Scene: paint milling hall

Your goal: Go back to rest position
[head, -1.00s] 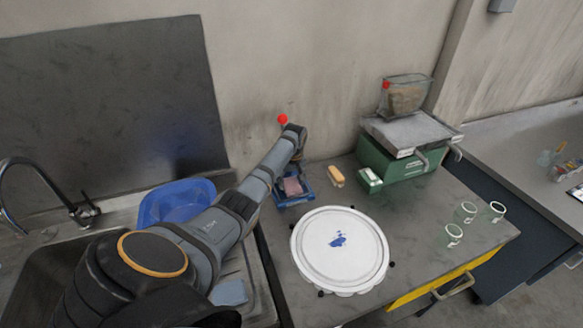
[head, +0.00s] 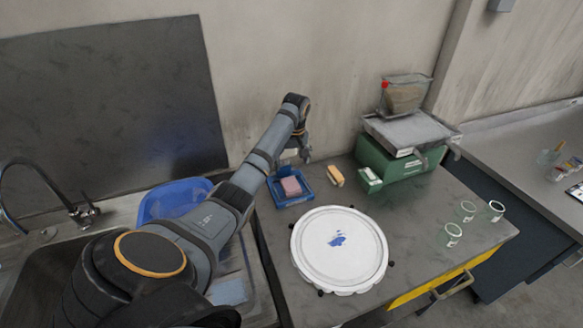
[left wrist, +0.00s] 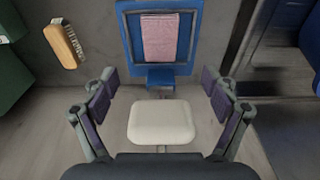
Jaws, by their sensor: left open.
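My left gripper (head: 305,157) hangs near the wall, behind the blue tray (head: 306,199) that holds a pink sponge (head: 291,186). In the left wrist view my gripper (left wrist: 160,100) has its fingers wide apart. A pale rounded block (left wrist: 161,122) shows between them, and I cannot tell what it is or whether it touches anything. The tray (left wrist: 129,45) and pink sponge (left wrist: 160,37) lie beyond the fingertips at the top of that view. My right gripper is not in view.
A wooden brush (head: 336,176) lies right of the tray. A white round lid (head: 340,250) with a blue smear is in front. A green box (head: 392,165) carries a grey scale. A blue basin (head: 172,198) is by the sink.

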